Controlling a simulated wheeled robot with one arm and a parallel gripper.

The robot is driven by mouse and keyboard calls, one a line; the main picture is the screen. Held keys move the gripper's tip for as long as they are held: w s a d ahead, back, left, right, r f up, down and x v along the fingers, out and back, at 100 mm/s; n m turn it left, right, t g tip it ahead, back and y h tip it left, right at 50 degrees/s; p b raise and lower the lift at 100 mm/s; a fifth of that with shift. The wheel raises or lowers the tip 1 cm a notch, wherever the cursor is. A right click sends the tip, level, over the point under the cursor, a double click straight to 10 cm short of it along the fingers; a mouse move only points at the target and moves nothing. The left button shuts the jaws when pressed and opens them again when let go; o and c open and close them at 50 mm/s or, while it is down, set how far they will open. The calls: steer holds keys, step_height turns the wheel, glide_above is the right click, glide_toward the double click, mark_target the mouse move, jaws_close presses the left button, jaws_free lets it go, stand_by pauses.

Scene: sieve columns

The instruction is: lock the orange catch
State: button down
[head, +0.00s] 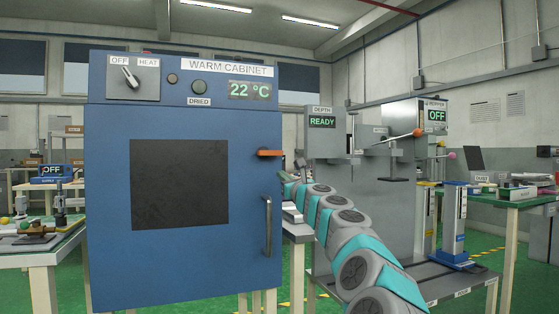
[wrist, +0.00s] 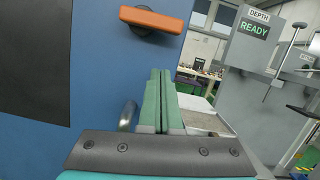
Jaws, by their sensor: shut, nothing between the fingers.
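The orange catch (head: 270,152) is on the upper right edge of the blue warm cabinet's front (head: 105,200). It lies about level, reaching toward the cabinet's right edge. In the wrist view the orange catch (wrist: 152,20) is at the top, above and slightly left of my fingertips and apart from them. My gripper (wrist: 160,75) is shut and empty, its two green fingers together. The door handle (head: 267,227) is below the catch; in the wrist view it shows just left of the fingers (wrist: 127,117). The cabinet door looks closed.
The cabinet's dark window (head: 179,184) is left of the handle. A grey depth machine reading READY (head: 322,121) stands to the right, behind my arm. A bench (head: 40,258) is on the left. A green-topped table (head: 515,197) is on the right.

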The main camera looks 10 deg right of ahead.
mark_target(270, 153)
steer(key=r, duration=0.1)
steer(key=w+r+p, duration=0.1)
steer(key=r, duration=0.1)
steer(key=a+r+p, duration=0.1)
steer(key=shift+w+r, duration=0.15)
